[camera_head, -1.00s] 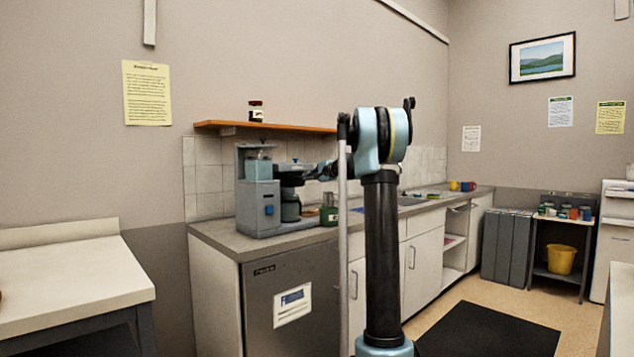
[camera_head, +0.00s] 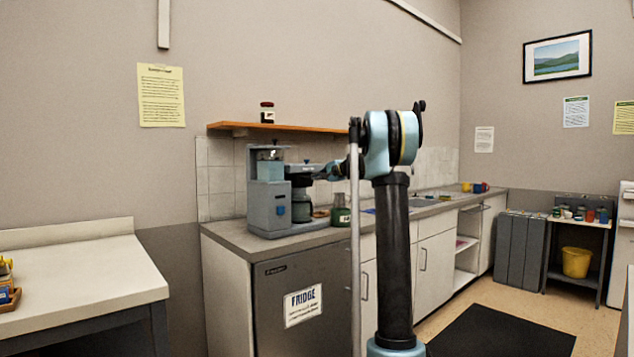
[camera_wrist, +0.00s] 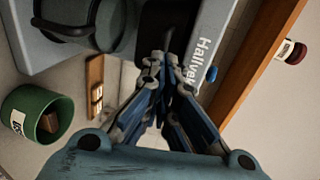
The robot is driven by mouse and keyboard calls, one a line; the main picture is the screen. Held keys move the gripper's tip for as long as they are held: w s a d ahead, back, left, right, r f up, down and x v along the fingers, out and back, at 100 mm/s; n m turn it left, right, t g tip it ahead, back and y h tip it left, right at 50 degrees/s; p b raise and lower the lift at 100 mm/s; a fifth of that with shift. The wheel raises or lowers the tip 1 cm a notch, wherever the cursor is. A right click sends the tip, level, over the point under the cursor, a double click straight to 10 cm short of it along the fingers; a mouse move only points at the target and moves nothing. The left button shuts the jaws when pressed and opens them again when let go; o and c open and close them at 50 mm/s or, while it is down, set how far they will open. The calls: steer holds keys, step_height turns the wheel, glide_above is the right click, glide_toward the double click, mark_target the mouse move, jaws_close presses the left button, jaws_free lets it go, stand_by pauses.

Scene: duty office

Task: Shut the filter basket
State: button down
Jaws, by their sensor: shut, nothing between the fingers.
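The grey coffee machine (camera_head: 268,216) stands on the counter, with its glass carafe (camera_head: 302,205) under the brewing head. The dark filter basket (camera_head: 300,181) shows above the carafe, below the machine's top. In the wrist view a dark part that looks like the basket (camera_wrist: 160,28) lies just beyond my fingertips, beside the lettered grey strip (camera_wrist: 205,42). My gripper (camera_wrist: 166,62) is shut and empty, its tips at or very near that dark part; contact cannot be told. The fingers hide part of it. I cannot tell how far the basket stands out.
A green jar (camera_head: 340,216) stands right of the machine; it also shows in the wrist view (camera_wrist: 38,112). A wooden shelf (camera_head: 270,127) with a small dark jar (camera_head: 267,112) hangs above. The fridge (camera_head: 300,300) is below the counter. A pale table (camera_head: 80,275) stands at left.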

steer(key=v, duration=1.1)
steer(key=s+a+f+n+g+h, duration=0.1)
steer(key=s+a+f+n+g, duration=0.1)
steer(key=s+f, duration=0.65)
steer(key=s+a+f+n+g+h, duration=0.1)
steer(key=s+a+f+n+g, duration=0.15)
steer(key=s, duration=1.05)
steer(key=s+a+f+n+g+h, duration=0.1)
steer(key=s+a+f+n+g, duration=0.15)
steer(key=s+f, duration=0.6)
steer(key=s+d+f+n+g+h, duration=0.1)
steer(key=s+d+f+n+h, duration=0.1)
steer(key=s+f, duration=0.9)
steer(key=s+d+f+n+g+h, duration=0.2)
steer(key=s+d+f, duration=0.4)
steer(key=s+f, duration=0.6)
steer(key=s+h, duration=0.1)
steer(key=s, duration=0.6)
steer(key=shift+s+d+h, duration=0.25)
steer(key=shift+d+h, duration=0.15)
steer(key=shift+f, duration=0.1)
steer(key=shift+w+f, duration=0.2)
steer(key=shift+w, duration=0.2)
